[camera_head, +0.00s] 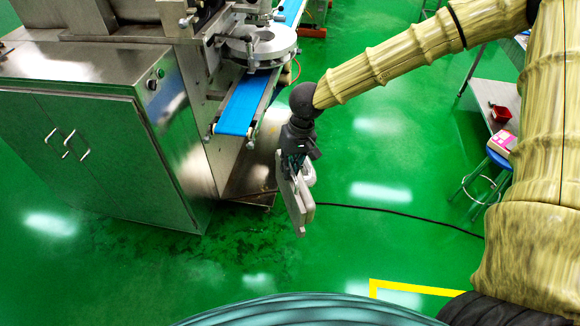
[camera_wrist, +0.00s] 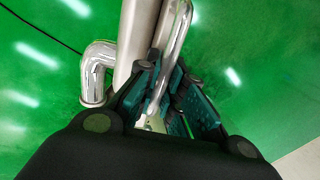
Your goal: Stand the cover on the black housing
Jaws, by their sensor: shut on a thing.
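The cover (camera_head: 293,203), a pale grey metal plate, hangs from my gripper (camera_head: 294,162) in the head view, roughly on edge and clear of the machine. In the wrist view, my gripper (camera_wrist: 163,80) is shut on a shiny bent metal bar of the cover (camera_wrist: 175,40). A grey edge and a chrome elbow show beside that bar. The fingers hide part of the grip. I cannot clearly pick out the black housing; dark parts (camera_head: 135,10) show on top of the machine at the upper picture edge.
The steel machine cabinet (camera_head: 85,120) stands to the left. A blue conveyor belt (camera_head: 240,105) sticks out from it beside my arm. A black cable (camera_head: 400,212) crosses the green floor. A blue stool (camera_head: 490,165) with a pink box stands at right. The floor below my gripper is mostly clear.

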